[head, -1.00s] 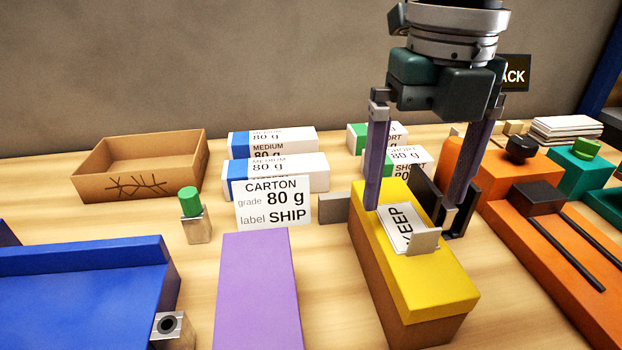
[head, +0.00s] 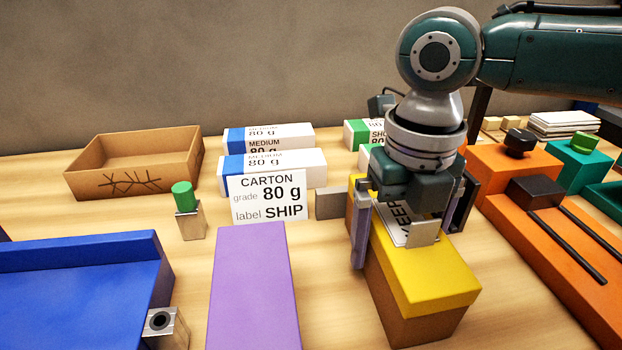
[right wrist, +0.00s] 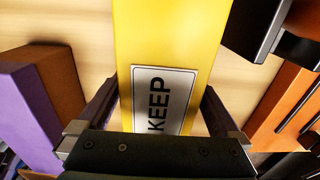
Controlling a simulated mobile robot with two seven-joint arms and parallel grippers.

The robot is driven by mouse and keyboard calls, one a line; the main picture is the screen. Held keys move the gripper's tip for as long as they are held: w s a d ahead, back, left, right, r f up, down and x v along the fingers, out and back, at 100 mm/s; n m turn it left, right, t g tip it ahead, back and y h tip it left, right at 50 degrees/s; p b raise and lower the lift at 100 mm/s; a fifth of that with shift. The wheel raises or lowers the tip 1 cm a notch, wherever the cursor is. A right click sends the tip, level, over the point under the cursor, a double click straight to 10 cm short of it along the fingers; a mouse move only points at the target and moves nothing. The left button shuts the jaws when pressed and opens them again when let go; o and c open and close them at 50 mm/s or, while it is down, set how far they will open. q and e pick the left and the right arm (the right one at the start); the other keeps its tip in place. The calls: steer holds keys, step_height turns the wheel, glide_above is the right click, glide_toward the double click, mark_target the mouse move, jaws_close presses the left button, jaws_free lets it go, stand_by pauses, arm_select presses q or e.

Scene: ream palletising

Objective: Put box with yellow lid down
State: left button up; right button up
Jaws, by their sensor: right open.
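The box with the yellow lid (head: 430,280) has a brown body and appears to rest on the table. It carries a white KEEP label, which also shows in the right wrist view (right wrist: 165,95). A small grey plate stands up on the lid by the label. My right gripper (head: 408,245) is open over the far part of the box, one finger down along each side. In the right wrist view the fingers flank the yellow lid (right wrist: 170,35), with gaps showing beside it. The gripper body hides part of the label. My left gripper is not in view.
A purple box (head: 252,290) and a blue box (head: 80,295) stand to the left. An orange fixture (head: 560,260) with black rods is close on the right. Behind are a CARTON sign (head: 268,195), white reams (head: 285,170) and an open brown tray (head: 85,182).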

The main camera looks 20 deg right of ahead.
steer(key=shift+c, duration=0.2)
steer(key=shift+r, duration=0.1)
jaws_close()
steer(key=s+a+r+m+p, duration=0.1)
steer(key=s+r+m+p, duration=0.1)
steer(key=r+m+p, duration=0.9)
steer(key=s+a+r+m+p, duration=0.2)
steer(key=r+m+p, duration=0.9)
steer(key=r+p, duration=1.1)
steer(key=s+a+r+m+p, duration=0.1)
steer(key=s+r+m+p, duration=0.3)
steer(key=r, duration=3.2)
steer(key=m+p, duration=0.7)
steer(key=p, duration=0.6)
steer(key=shift+s+a+r+p, duration=0.15)
steer(key=shift+a+r+p, duration=0.15)
steer(key=shift+p, duration=0.05)
steer(key=shift+f, duration=0.1)
